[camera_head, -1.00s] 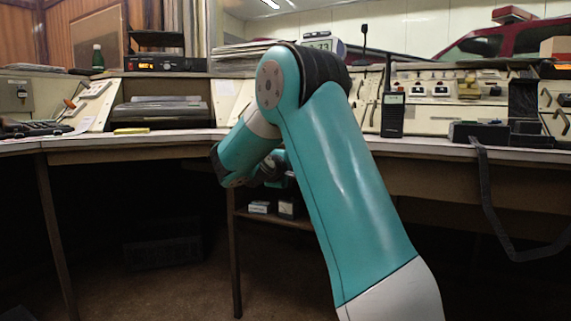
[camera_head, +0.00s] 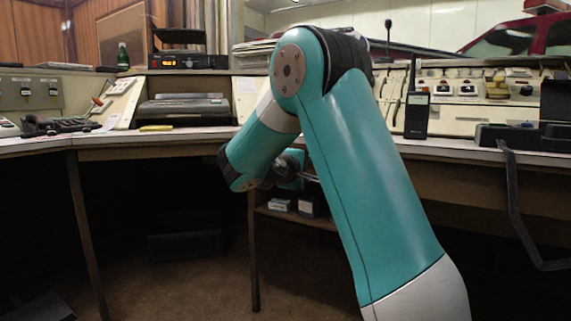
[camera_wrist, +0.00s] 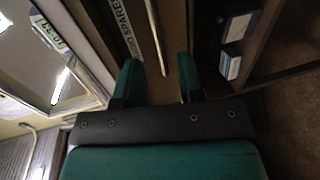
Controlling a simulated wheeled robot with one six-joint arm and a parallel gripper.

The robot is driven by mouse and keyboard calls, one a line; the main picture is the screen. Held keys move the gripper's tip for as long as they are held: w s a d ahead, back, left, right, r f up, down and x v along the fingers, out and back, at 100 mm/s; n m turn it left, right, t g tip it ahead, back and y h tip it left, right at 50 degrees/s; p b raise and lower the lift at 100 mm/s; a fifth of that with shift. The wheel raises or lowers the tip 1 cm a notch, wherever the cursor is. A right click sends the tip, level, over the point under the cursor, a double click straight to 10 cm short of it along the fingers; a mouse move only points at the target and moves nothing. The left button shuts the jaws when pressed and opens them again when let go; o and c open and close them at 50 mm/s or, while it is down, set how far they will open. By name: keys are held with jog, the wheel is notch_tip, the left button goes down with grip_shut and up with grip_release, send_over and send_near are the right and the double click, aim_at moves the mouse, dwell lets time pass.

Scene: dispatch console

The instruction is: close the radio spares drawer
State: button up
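The drawer front with a label reading "SPARES" (camera_wrist: 127,30) shows at the top middle of the wrist view. A thin pale bar handle (camera_wrist: 156,38) runs along it. My gripper (camera_wrist: 158,72) is open, with one teal finger on each side of the handle's near end; I see no clear contact. In the head view my forearm hides most of the drawer, and the gripper shows only partly beneath the desk edge. How far the drawer stands out cannot be told.
Small boxes (camera_wrist: 239,28) sit on a shelf beside the drawer front, also seen under the desk in the head view (camera_head: 308,208). The desk (camera_head: 190,138) carries a handheld radio (camera_head: 416,115) and consoles. A desk leg (camera_head: 253,255) stands left of the shelf. Floor is open at lower left.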

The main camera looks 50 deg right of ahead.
jog(key=p+v, duration=0.4)
jog(key=v, duration=0.8)
jog(key=shift+a, duration=0.4)
jog(key=shift+r, duration=0.1)
